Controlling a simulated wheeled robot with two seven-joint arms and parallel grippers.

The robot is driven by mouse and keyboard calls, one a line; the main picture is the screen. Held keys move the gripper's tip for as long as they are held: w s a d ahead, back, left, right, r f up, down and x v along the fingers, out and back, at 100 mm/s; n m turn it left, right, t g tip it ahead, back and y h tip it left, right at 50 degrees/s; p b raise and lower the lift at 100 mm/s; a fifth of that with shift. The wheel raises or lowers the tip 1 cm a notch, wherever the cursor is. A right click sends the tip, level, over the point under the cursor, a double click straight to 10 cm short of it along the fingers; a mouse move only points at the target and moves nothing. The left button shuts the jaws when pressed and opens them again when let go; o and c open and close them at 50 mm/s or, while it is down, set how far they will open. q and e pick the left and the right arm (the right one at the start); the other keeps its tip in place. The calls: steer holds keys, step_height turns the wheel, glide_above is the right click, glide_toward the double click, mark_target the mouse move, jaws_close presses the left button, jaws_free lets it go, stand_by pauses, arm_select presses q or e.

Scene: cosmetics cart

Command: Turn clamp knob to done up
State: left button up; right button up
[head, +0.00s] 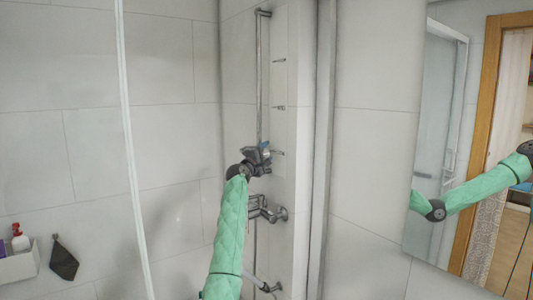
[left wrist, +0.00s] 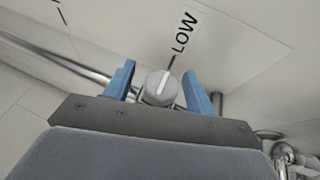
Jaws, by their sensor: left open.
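The clamp knob (left wrist: 158,90) is a round grey knob with a white pointer line, seen end-on in the left wrist view. Its pointer tilts slightly right of straight up, toward a dark line beside the word LOW (left wrist: 183,32). My left gripper (left wrist: 160,72) is open, with one blue finger on each side of the knob. A narrow gap shows at the left finger; I cannot tell whether the right finger touches. In the head view my left gripper (head: 260,153) is at the vertical shower rail (head: 262,75) and hides the knob. My right gripper is not in view.
A chrome mixer tap (head: 262,210) is on the wall below the gripper. A glass panel's frame (head: 326,130) stands close on the right, and a pale vertical edge (head: 130,150) on the left. A mirror (head: 450,130) reflects my arm. A white shelf (head: 20,262) holds bottles.

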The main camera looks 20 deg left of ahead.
arm_select(q)
steer(key=shift+w+d, duration=0.1)
steer(key=shift+d, duration=0.05)
steer(key=c, duration=1)
steer(key=shift+o, duration=0.2)
